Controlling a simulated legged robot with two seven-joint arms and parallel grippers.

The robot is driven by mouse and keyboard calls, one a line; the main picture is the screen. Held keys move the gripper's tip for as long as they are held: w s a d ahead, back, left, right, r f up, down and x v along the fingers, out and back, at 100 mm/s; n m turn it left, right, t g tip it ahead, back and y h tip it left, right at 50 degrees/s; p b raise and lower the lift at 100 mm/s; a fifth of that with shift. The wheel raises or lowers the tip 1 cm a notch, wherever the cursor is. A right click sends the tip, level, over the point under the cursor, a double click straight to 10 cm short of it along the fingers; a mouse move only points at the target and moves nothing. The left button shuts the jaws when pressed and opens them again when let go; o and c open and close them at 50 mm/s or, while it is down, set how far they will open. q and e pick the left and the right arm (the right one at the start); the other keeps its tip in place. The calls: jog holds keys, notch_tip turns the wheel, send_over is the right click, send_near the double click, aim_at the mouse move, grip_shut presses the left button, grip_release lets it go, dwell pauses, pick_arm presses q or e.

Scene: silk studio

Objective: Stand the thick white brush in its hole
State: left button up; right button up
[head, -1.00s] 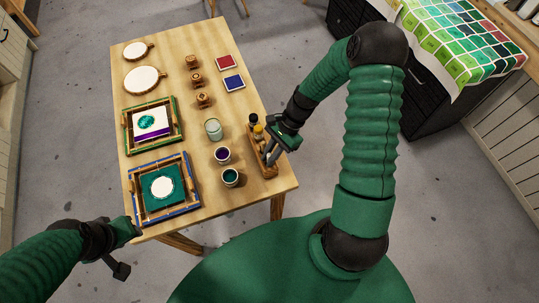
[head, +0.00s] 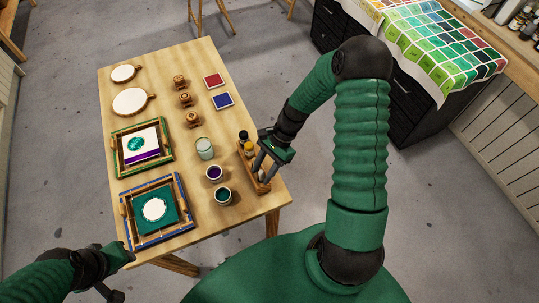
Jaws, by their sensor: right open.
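A narrow wooden brush rack (head: 252,167) stands at the table's right edge. A black-topped brush (head: 243,136) and a yellow-topped brush (head: 248,147) stand in its far part. A small pale shape (head: 261,175) shows at the near part of the rack, by my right fingers; it may be the thick white brush, but it is too small and partly hidden to be sure. My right gripper (head: 262,168) is open, pointing down over the near half of the rack. My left gripper (head: 118,272) is at the lower left, off the table's near corner; its jaw state is unclear.
Left of the rack stand a pale green jar (head: 204,148), a purple paint pot (head: 214,173) and a dark green pot (head: 223,195). Two framed screens (head: 157,209) lie on the left of the table (head: 175,75). Wooden stamps (head: 185,99) and red and blue pads (head: 222,100) are farther back.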

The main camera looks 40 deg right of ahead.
jog(key=v, duration=1.5)
jog(key=shift+d+r+b, duration=0.15)
jog(key=shift+r+b, duration=0.1)
jog(key=shift+b, duration=0.2)
jog(key=shift+w, duration=0.1)
jog(key=s+a+f+n+t+h, duration=0.1)
jog(key=s+a+n+t+h, duration=0.2)
jog(key=a+n, duration=1.1)
jog(key=s+n+h, duration=0.2)
jog(key=n+h, duration=0.1)
jog(key=shift+s+h, duration=0.15)
jog(key=shift+h, duration=0.15)
